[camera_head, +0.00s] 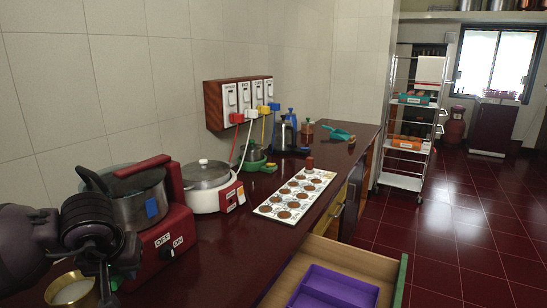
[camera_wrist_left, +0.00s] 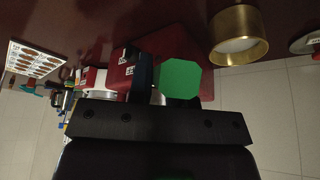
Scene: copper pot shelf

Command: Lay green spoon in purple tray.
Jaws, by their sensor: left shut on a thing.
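My left gripper (camera_head: 105,280) is at the lower left of the head view, beside the red mixer and above the brass pot. In the left wrist view the gripper (camera_wrist_left: 180,102) is shut on a flat green piece, which I take to be the green spoon (camera_wrist_left: 181,77). The rest of the spoon is hidden, and I cannot pick it out in the head view. The purple tray (camera_head: 312,302) lies inside the open wooden drawer at the bottom, well to the right of my left gripper. My right gripper is not in view.
A brass pot (camera_head: 72,292) is close by. A white cooker (camera_head: 210,185) and a white board with brown discs (camera_head: 296,194) sit farther along the counter.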

